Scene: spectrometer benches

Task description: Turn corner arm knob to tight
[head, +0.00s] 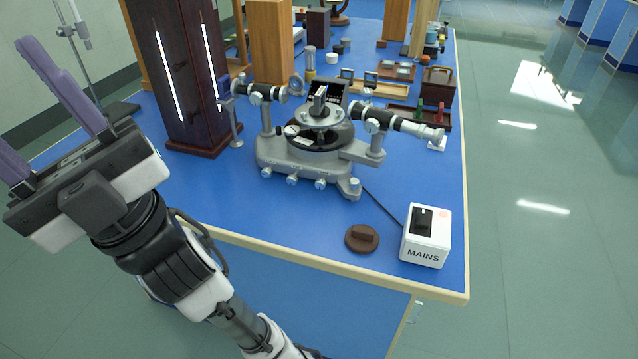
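A grey spectrometer (285,158) stands on the blue bench in the middle of the head view, with a telescope tube (400,124) to the right and a collimator tube (262,92) to the left. Several small silver knobs line its front edge. One knob (355,186) sits at the front right corner, and it seems to be the corner arm knob. Its tightness cannot be told. My gripper (14,96) is at the far left, well apart from the spectrometer. Its two purple fingers are spread wide with nothing between them.
A tall dark lamp housing (180,70) with bright slits stands between my gripper and the spectrometer. A white MAINS box (426,238) and a brown round piece (362,238) are near the front right. Wooden blocks and trays fill the back. The front left bench is clear.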

